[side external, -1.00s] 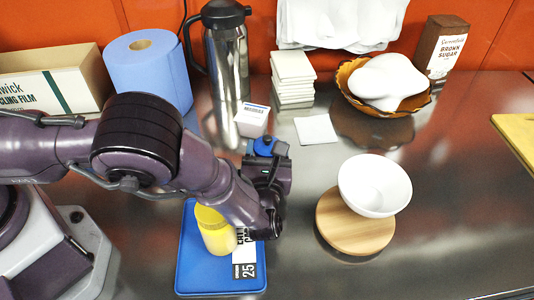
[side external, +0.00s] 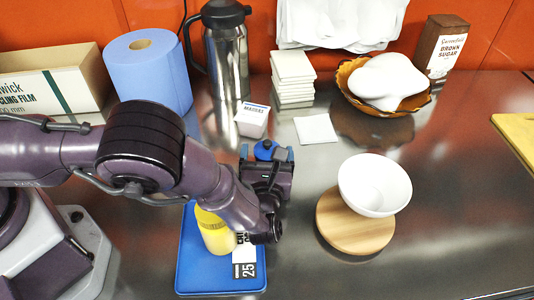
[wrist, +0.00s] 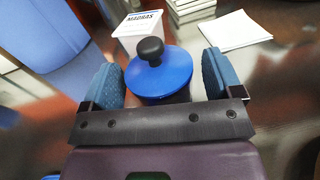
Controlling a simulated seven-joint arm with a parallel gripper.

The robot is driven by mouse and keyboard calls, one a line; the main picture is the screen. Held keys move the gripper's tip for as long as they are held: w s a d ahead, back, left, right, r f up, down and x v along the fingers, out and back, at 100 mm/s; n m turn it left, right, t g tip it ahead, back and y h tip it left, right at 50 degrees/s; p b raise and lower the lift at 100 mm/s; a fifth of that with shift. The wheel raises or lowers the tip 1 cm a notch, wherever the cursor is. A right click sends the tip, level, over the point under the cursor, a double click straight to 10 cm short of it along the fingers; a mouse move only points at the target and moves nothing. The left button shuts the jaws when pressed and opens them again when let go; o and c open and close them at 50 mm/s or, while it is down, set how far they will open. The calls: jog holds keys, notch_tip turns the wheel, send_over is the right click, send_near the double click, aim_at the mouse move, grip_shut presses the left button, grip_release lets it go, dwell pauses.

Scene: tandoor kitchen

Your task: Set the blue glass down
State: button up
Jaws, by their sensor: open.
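A blue round thing with a black knob on top (wrist: 160,72) stands upright between my fingers in the wrist view. Its blue top also shows in the side view (side external: 264,149). Its lower part is hidden by my gripper, so I cannot tell whether it is the blue glass; no other blue glass shows. My gripper (wrist: 162,84) is open, with one blue-padded finger on each side of it and a gap visible at the right. In the side view my gripper (side external: 267,156) is low over the steel counter, beyond the blue tray.
A white MADRAS box (side external: 252,121) stands just behind. White tiles (side external: 293,78) and a flat white square (side external: 316,129) lie farther back. A blue tray (side external: 208,276) with a yellow container (side external: 214,236) is nearer. A white bowl (side external: 374,186) rests on a wooden board (side external: 350,235) at right.

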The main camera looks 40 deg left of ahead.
jog(key=v, duration=0.5)
jog(key=shift+r, duration=0.2)
notch_tip(320, 180, up, 7)
jog(key=s+a+r+n+g+h, duration=0.1)
jog(key=s+a+r+n+g, duration=0.2)
jog(key=a+r+n+g, duration=0.4)
jog(key=s+a+r+n+g+h, duration=0.1)
jog(key=s+a+r+n+g, duration=0.2)
jog(key=a+r+n+g, duration=0.35)
jog(key=s+a+r+n+t+h, duration=0.2)
jog(key=s+a+r+n+h, duration=0.1)
jog(key=s+n, duration=0.4)
jog(key=s+a+r+n+t+h, duration=0.3)
jog(key=s+r+n+h, duration=0.3)
jog(key=s+r+n, duration=0.1)
jog(key=shift+s+r+n, duration=0.15)
jog(key=shift+s+n, duration=0.3)
jog(key=shift+n, duration=0.3)
